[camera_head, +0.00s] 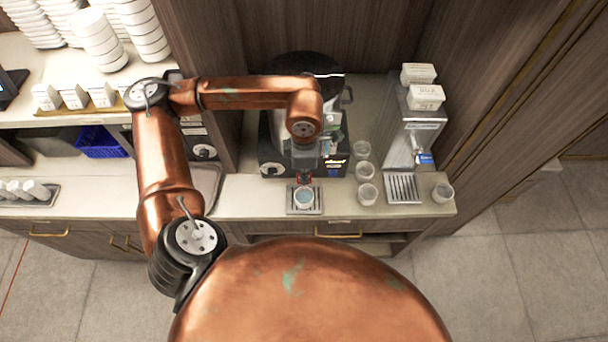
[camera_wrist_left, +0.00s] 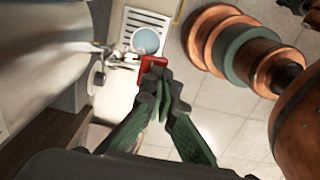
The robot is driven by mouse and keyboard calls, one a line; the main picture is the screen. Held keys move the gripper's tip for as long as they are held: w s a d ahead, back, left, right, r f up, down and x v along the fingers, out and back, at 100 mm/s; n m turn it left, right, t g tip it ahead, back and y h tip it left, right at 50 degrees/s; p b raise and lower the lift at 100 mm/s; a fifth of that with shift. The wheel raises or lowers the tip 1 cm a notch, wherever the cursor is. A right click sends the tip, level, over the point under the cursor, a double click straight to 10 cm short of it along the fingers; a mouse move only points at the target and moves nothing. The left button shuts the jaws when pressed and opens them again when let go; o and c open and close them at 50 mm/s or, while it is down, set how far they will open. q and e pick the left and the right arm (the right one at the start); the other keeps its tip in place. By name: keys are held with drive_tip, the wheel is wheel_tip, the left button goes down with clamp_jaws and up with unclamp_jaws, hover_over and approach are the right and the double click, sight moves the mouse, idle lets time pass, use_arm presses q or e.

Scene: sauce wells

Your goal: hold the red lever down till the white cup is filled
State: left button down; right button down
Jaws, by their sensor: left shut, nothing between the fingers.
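The red lever (camera_wrist_left: 152,64) is on the front of a dark dispenser (camera_head: 270,146); a bit of red also shows in the head view (camera_head: 303,178). My left gripper (camera_wrist_left: 158,80) is shut and empty, its fingertips right at the lever, overlapping its near edge. I cannot tell whether the lever is pressed down. The white cup (camera_head: 304,197) stands upright on a slotted drip tray (camera_head: 304,211) below the spout. The cup shows in the left wrist view (camera_wrist_left: 146,40) with a pale blue round inside; its fill level is unclear. My right gripper is not in view.
Several clear glasses (camera_head: 367,194) stand just right of the drip tray. A second dispenser (camera_head: 412,135) with its own tray (camera_head: 403,188) is further right. White bowls (camera_head: 98,40) and a blue basket (camera_head: 98,142) are at the left.

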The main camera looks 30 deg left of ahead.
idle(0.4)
use_arm(q)
drive_tip(key=shift+r, duration=0.8)
drive_tip(key=shift+r, duration=0.15)
wheel_tip(320, 180, up, 4)
drive_tip(key=shift+p, duration=1)
wheel_tip(320, 180, up, 10)
drive_tip(key=b, duration=0.2)
